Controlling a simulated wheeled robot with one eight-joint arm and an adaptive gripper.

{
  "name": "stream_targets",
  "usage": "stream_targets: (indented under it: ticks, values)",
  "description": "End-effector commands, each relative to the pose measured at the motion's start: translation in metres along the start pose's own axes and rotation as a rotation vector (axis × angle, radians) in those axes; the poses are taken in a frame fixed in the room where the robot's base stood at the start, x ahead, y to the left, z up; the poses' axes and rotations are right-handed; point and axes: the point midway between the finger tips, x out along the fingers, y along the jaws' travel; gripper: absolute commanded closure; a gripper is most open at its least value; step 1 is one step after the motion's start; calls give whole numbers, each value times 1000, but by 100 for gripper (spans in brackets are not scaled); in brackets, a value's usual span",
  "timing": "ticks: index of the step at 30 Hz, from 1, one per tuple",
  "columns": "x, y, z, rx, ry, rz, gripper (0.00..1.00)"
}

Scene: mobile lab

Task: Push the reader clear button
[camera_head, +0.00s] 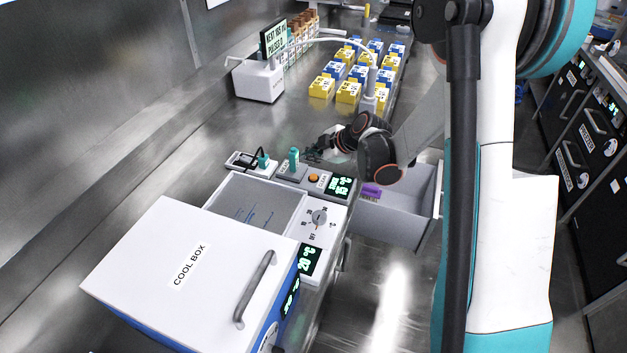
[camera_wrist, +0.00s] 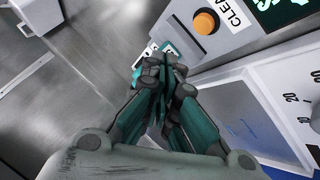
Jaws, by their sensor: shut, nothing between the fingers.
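The reader (camera_head: 341,187) is a small light box with a lit green display on the bench, behind the dial panel. Its round orange clear button (camera_head: 314,179) shows left of the display. In the wrist view the button (camera_wrist: 206,21) is at the top, with a cut-off "CLEA" label beside it and part of the display at the top right. My gripper (camera_wrist: 164,58) is shut and empty, its tips below and left of the button in that picture and apart from it. In the head view my gripper (camera_head: 312,153) is small and dark, just behind the reader.
Teal items (camera_head: 293,157) stand left of the reader. A dial panel (camera_head: 319,218) and a white cool box (camera_head: 180,265) are in front. An open drawer (camera_head: 410,207) holding a purple item (camera_head: 371,192) juts out at right. Yellow and blue boxes (camera_head: 348,92) stand farther back.

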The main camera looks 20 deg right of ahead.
Motion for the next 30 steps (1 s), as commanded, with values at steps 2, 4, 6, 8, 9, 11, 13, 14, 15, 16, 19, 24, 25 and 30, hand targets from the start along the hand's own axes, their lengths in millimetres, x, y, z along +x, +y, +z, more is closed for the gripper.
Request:
stream_targets:
  ticks: [2,4,6,8,9,11,13,14,15,16,19,24,25,30]
  values:
    - [11,-8,8,0,0,0,100]
    - [17,-12,13,0,0,0,100]
    - [24,-17,17,0,0,0,100]
    - [28,-20,20,0,0,0,100]
    - [30,-22,22,0,0,0,100]
    - [32,-23,23,0,0,0,100]
    - [32,-24,24,0,0,0,100]
    - [32,-24,24,0,0,0,100]
    - [32,-24,24,0,0,0,100]
    - [32,-24,24,0,0,0,100]
    - [32,-23,23,0,0,0,100]
    - [32,-23,23,0,0,0,100]
    - [32,-23,23,0,0,0,100]
    - [32,-23,23,0,0,0,100]
